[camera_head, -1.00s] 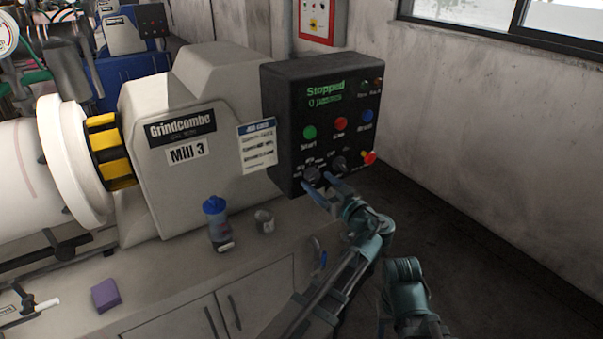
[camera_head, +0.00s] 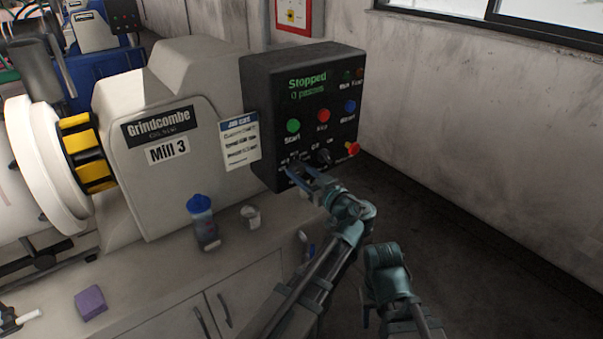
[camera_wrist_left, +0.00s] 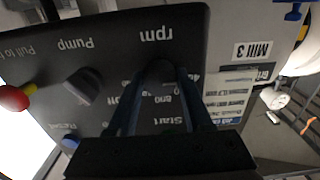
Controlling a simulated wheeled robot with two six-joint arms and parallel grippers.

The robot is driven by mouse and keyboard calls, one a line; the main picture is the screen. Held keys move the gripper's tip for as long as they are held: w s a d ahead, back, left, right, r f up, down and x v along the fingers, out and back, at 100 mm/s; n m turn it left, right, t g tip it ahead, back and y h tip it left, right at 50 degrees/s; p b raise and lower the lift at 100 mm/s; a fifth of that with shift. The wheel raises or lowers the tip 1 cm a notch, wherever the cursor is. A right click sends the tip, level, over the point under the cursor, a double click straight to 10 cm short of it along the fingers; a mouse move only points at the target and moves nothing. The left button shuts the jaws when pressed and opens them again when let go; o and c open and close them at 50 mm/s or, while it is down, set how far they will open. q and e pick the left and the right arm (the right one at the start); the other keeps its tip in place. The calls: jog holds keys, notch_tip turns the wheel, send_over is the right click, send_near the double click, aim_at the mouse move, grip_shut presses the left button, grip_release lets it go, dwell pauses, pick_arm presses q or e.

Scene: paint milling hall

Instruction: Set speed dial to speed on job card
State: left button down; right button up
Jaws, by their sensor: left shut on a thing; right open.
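The black control panel (camera_head: 345,75) of Mill 3 carries the speed dial (camera_wrist_left: 160,72), marked rpm, which appears upside down in the left wrist view. My left gripper (camera_head: 297,172) is shut on this dial at the panel's lower left, and its fingers (camera_wrist_left: 158,85) partly hide the dial and scale. The dial's exact setting cannot be read. The job card (camera_head: 240,142) is on the mill housing, left of the panel; its small print is unreadable. Part of my right arm shows at lower right, but its fingertips do not.
The panel display (camera_head: 307,84) reads Stopped. A pump knob (camera_head: 323,157) and red stop button (camera_head: 352,149) are close right of the dial. A blue-capped bottle (camera_head: 202,220), small cup (camera_head: 251,216) and purple block (camera_head: 91,302) are on the bench.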

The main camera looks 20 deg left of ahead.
pick_arm(q)
jog(key=m, duration=0.4)
jog(key=shift+m, duration=0.4)
jog(key=m, duration=0.9)
jog(key=shift+m, duration=2)
jog(key=shift+c, duration=1.6)
grip_release()
jog(key=shift+r, duration=0.1)
jog(key=shift+s, duration=0.2)
